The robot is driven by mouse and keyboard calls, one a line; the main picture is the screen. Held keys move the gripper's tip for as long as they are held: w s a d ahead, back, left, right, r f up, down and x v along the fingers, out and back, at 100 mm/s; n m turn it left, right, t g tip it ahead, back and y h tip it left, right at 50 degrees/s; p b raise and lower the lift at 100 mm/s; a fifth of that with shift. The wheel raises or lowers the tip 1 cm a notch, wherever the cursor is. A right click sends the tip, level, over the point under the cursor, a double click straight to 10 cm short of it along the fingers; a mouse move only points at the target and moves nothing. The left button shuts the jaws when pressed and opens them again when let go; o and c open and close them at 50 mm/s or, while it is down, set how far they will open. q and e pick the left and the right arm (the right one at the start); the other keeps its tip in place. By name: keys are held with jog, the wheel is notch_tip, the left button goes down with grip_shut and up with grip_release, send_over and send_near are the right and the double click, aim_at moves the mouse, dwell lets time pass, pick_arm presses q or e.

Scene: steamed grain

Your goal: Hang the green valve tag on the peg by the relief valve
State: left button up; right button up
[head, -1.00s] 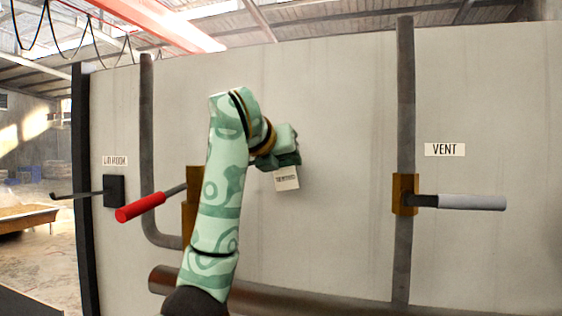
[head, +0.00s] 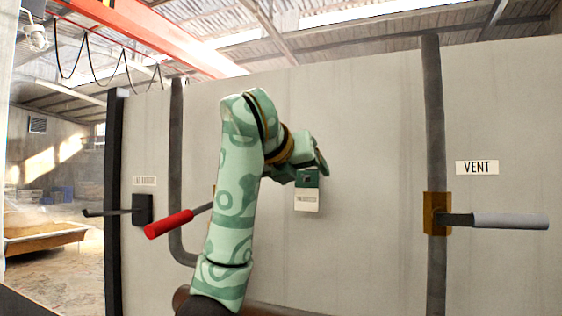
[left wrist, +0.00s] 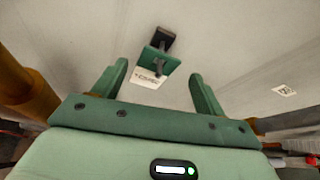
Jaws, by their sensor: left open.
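The green valve tag (head: 308,181), green above with a white printed card below, is at the wall mid-picture in the head view. In the left wrist view the tag (left wrist: 164,64) sits against a dark block (left wrist: 162,38), with a short grey peg showing in front of its green part. It appears to hang there; the exact contact is too small to tell. My left gripper (head: 303,165) is open just in front of it. In the left wrist view its fingers (left wrist: 159,72) stand apart on either side, with gaps to the tag. My right gripper is not in view.
A red-handled lever (head: 168,224) is left of my arm; its valve body is mostly hidden. A grey lever (head: 510,221) on a brass valve stands under a VENT sign (head: 477,168) at right. A dark hook (head: 142,209) is at far left. The wall between is clear.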

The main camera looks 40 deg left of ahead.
pick_arm(q)
jog(key=b+v, duration=0.4)
jog(key=v, duration=0.8)
